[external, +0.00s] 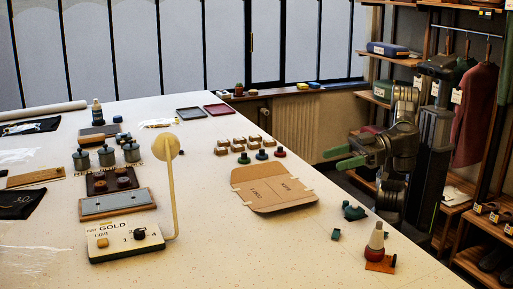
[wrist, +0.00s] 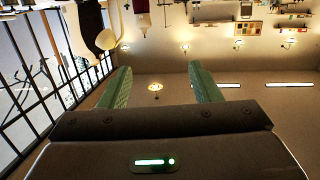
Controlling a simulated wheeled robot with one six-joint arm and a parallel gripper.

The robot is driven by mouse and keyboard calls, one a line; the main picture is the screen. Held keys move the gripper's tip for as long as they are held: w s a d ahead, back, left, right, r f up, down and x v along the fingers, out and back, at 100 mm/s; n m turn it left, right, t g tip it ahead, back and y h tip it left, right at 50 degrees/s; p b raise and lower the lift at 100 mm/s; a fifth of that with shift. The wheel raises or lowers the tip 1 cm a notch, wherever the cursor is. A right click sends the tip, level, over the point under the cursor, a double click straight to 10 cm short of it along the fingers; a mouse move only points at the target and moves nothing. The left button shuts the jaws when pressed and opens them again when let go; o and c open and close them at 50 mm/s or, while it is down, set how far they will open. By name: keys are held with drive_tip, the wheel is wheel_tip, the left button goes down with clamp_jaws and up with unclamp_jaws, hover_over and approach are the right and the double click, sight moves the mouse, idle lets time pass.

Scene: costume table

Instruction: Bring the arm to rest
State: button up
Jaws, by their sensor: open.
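My gripper (external: 330,158) is at the right of the external view, beside the right edge of the white table (external: 330,240). Its two green fingers are spread apart and point left toward the table, with nothing between them. My arm is folded close to its dark column. In the wrist view the open gripper (wrist: 159,72) shows both green fingers with a clear gap, and the room and lamps lie beyond, seen at an odd angle. No table object is near the fingers in that view.
A flat cardboard piece (external: 272,187), small stampers (external: 261,154), a white GOLD box (external: 124,241) and an orange-based bottle (external: 376,243) are on the table. Wooden shelves (external: 470,190) with clothes stand close behind my arm. A radiator (external: 297,122) is under the window.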

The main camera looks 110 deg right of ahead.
drive_tip(key=w+d, duration=0.3)
drive_tip(key=w, duration=0.2)
drive_tip(key=shift+w+d+r+p, duration=0.2)
drive_tip(key=shift+w+r+p, duration=0.1)
drive_tip(key=shift+p, duration=0.15)
idle(0.8)
